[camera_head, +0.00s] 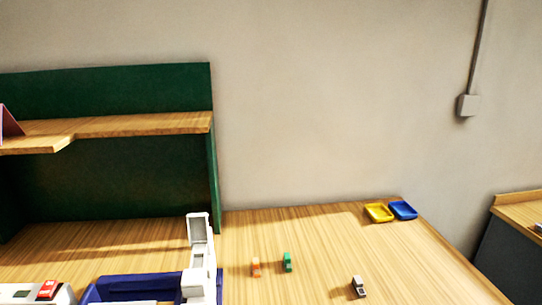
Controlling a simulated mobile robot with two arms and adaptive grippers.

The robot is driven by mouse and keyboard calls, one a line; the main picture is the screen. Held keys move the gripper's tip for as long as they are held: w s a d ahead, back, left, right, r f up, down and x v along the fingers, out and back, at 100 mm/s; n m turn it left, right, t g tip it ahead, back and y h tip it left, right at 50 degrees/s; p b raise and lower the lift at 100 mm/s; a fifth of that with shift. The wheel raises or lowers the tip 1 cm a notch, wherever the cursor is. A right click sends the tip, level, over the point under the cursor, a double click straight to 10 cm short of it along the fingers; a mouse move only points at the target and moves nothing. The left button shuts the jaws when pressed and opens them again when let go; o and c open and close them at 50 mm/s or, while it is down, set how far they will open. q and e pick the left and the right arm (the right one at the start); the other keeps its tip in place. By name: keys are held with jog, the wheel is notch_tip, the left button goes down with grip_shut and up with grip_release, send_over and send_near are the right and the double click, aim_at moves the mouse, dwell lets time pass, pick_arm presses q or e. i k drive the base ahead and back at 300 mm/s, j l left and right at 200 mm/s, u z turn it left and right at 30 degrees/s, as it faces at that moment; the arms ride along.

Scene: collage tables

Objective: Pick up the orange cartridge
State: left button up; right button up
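The orange cartridge (256,267) is a small block standing on the wooden table (320,240), near the middle of the head view. A similar green cartridge (287,262) stands just to its right, apart from it. Neither of my grippers shows in the head view. Nothing is touching the orange cartridge.
A white device with a raised lid (200,258) stands left of the cartridges, by a blue tray (92,293). A small white and dark object (358,286) lies to the right. Yellow (379,213) and blue (403,210) dishes sit at the back right. A green shelf unit (110,90) stands left.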

aim_at(255, 263)
jog(key=l+u, duration=0.15)
jog(key=l, duration=1.25)
jog(key=i, duration=0.05)
